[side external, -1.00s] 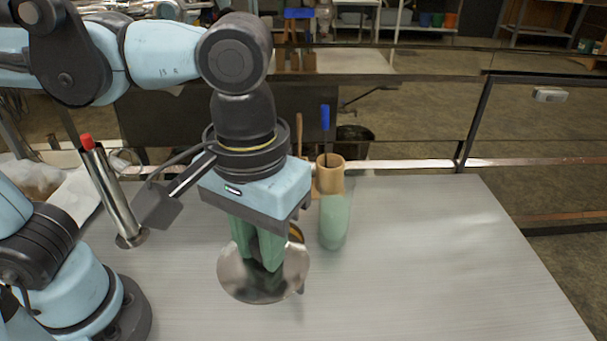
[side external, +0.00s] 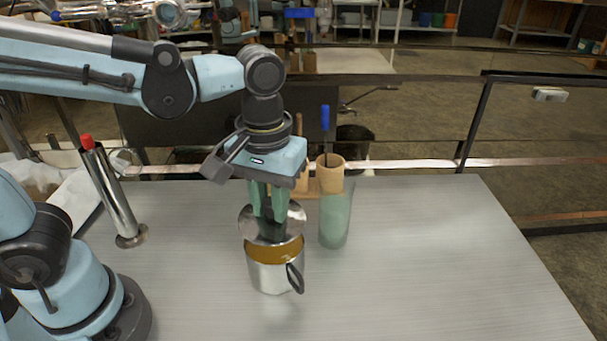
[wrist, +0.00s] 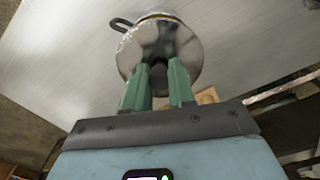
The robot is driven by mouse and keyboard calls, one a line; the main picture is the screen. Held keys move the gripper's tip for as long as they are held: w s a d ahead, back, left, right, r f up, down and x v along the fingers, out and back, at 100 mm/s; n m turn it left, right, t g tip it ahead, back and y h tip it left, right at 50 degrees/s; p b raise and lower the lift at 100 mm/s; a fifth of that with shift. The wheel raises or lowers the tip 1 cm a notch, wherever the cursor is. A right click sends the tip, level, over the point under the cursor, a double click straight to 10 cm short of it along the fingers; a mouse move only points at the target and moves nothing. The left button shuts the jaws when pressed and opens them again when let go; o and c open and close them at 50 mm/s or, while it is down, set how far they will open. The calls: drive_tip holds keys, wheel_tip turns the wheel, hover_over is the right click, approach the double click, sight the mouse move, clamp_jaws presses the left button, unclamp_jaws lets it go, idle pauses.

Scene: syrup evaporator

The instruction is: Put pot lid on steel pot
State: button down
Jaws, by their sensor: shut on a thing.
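The steel pot (side external: 272,275) stands on the table with its dark handle at the front right and an amber-brown band showing at its open top. The shiny round pot lid (side external: 290,222) is held tilted above the pot's back part. My gripper (side external: 267,222) points down and is shut on the lid's knob, which the fingers mostly hide. In the wrist view the lid (wrist: 180,45) hangs at the fingertips of my gripper (wrist: 158,80), with part of the pot (wrist: 155,16) and its handle behind it.
A greenish glass bottle (side external: 335,222) stands close to the right of the pot. Behind it is a wooden cup (side external: 330,178) with a blue-handled tool. A steel cylinder with a red top (side external: 115,200) stands at the left. The table's right side (side external: 440,260) is clear.

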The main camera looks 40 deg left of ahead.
sight(272, 213)
drive_tip(key=shift+f, duration=1.95)
drive_tip(key=shift+f, duration=0.3)
drive_tip(key=c, duration=1)
unclamp_jaws()
drive_tip(key=shift+o, duration=0.2)
drive_tip(key=shift+r, duration=0.1)
wheel_tip(272, 213, up, 12)
drive_tip(key=shift+r, duration=0.1)
drive_tip(key=shift+a, duration=0.15)
drive_tip(key=w+a+f+m+t, duration=0.1)
drive_tip(key=a+f+m+t, duration=0.3)
drive_tip(key=a+f+t, duration=0.3)
drive_tip(key=a+f, duration=0.1)
drive_tip(key=a, duration=0.3)
drive_tip(key=shift+w+a+m, duration=0.15)
drive_tip(key=shift+m, duration=0.15)
